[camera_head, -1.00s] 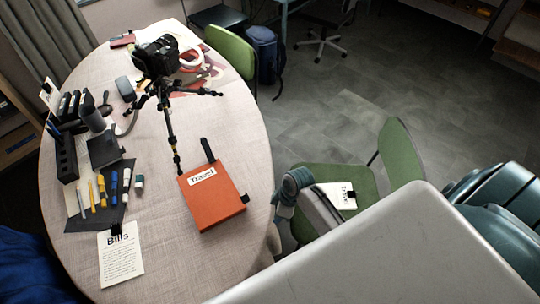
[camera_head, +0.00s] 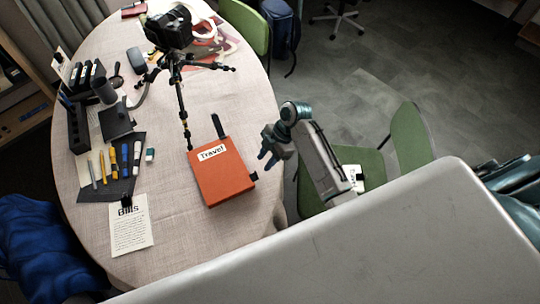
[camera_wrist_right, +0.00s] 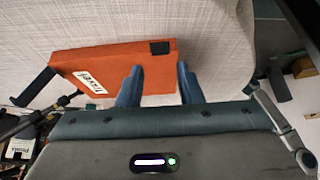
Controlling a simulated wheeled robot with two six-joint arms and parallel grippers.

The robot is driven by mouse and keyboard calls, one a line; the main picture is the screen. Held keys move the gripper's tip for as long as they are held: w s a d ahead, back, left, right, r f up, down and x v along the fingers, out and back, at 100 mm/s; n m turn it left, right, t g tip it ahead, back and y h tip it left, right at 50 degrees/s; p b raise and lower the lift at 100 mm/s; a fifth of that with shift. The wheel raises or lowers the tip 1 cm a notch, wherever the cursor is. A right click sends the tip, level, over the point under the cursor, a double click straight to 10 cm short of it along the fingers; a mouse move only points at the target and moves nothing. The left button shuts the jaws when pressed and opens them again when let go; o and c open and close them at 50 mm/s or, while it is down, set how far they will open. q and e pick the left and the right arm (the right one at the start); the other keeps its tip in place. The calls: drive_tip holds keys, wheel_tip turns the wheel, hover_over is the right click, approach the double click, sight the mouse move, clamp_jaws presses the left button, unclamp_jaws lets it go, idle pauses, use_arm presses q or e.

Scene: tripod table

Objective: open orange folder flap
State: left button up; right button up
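The orange folder (camera_head: 222,184), a thick box shape with a white "Travel" label, lies shut on the table near its right edge. One black tab (camera_head: 218,125) sticks out from its far edge and another black tab (camera_head: 253,176) sits at its right side. My right gripper (camera_head: 267,160) is just right of the folder, at the table edge, with its blue fingers apart and empty. The right wrist view shows the folder (camera_wrist_right: 105,62) and its near tab (camera_wrist_right: 160,47) ahead, with the left finger overlapping the folder in the picture. My left gripper is not in view.
A camera on a tripod (camera_head: 181,100) stands just behind the folder. Pens and markers on a dark sheet (camera_head: 113,191) and a "Bills" paper (camera_head: 131,232) lie to the left. A green chair (camera_head: 408,142) stands right of the table. The table in front of the folder is clear.

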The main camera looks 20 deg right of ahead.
drive_tip(key=shift+b+x, duration=0.5)
drive_tip(key=shift+x, duration=0.6)
drive_tip(key=shift+b+x, duration=0.55)
drive_tip(key=shift+x, duration=1.1)
drive_tip(key=shift+c, duration=0.2)
drive_tip(key=c, duration=0.3)
